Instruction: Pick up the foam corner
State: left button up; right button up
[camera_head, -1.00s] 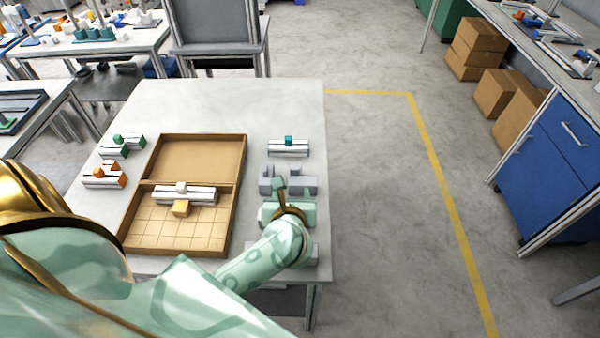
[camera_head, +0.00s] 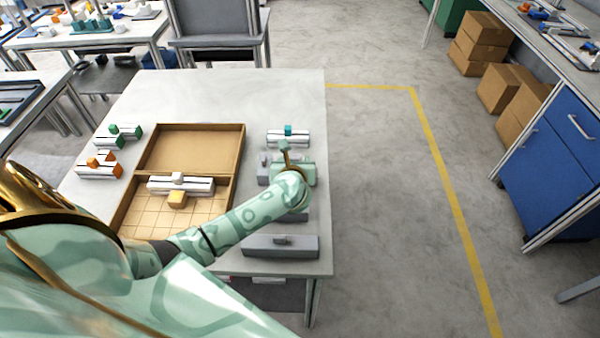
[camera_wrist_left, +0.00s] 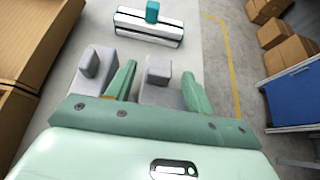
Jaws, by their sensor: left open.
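Two grey foam corners show in the left wrist view, each a low block with a raised part. One foam corner (camera_wrist_left: 160,75) lies between the fingers of my left gripper (camera_wrist_left: 158,82), and the other foam corner (camera_wrist_left: 92,72) lies outside them to the left. My left gripper is open, with a gap showing beside the foam. In the head view my left gripper (camera_head: 288,163) is over the right side of the table and hides most of the foam there. A bit of grey foam (camera_head: 263,166) shows to its left. My right gripper is not in view.
A white-and-black rail piece with a teal block (camera_head: 289,136) lies just behind the foam. A long grey piece (camera_head: 280,246) lies near the front edge. An open cardboard box (camera_head: 236,190) stands to the left, with a rail piece (camera_head: 163,185) across it. The table's back is clear.

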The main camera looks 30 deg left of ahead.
pick_arm(q)
jog(key=shift+r, duration=0.1)
grip_shut()
